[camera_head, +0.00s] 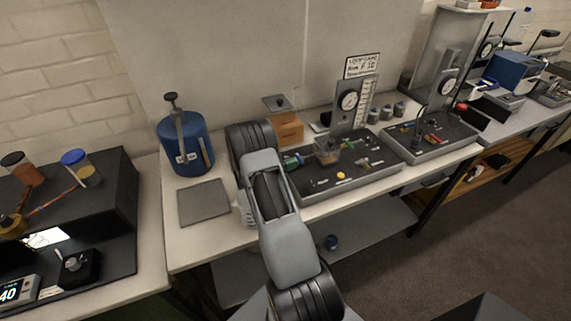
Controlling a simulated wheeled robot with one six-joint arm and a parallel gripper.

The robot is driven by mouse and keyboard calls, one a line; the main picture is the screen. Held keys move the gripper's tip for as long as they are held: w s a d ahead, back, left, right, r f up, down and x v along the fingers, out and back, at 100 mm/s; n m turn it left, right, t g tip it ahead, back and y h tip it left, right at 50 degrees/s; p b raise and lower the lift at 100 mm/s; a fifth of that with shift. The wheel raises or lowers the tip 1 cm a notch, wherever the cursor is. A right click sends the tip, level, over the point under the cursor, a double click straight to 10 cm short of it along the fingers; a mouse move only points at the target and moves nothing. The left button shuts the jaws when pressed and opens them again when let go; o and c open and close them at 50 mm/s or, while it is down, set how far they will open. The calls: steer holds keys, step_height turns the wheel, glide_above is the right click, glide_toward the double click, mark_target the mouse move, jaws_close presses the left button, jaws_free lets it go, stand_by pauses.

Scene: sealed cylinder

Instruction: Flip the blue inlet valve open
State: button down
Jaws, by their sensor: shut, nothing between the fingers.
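A dark panel (385,158) with a gauge (348,99) and several small coloured fittings lies on the bench. A small green fitting (293,160) sits near its left end, close to my arm, and a yellow knob (340,175) near its front edge. I cannot make out a blue inlet valve or its position; it may be too small or hidden behind my arm. My arm reaches up over the bench, left of the panel. My gripper's fingers cannot be made out; the arm's wrist and forearm appear to cover them. A blue cylinder (172,152) stands left of the arm.
A grey mat (203,203) lies in front of the cylinder. An orange box (289,128) stands behind my arm. A second gauge panel (437,142) is to the right. A black raised case (118,215) with jars is at the left. The wall closes off the back.

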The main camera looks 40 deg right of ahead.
steer(key=shift+d, duration=0.1)
stand_by(0.3)
steer(key=shift+s+d+f+b, duration=0.15)
steer(key=shift+s+b, duration=0.1)
steer(key=shift+b, duration=0.35)
steer(key=b+v, duration=0.1)
steer(key=v, duration=0.3)
steer(key=s+v, duration=0.1)
steer(key=v, duration=0.4)
steer(key=b+v, duration=0.1)
steer(key=v, duration=0.4)
steer(key=shift+s+a+b, duration=0.25)
steer(key=shift+s+b, duration=0.05)
steer(key=shift+b, duration=0.05)
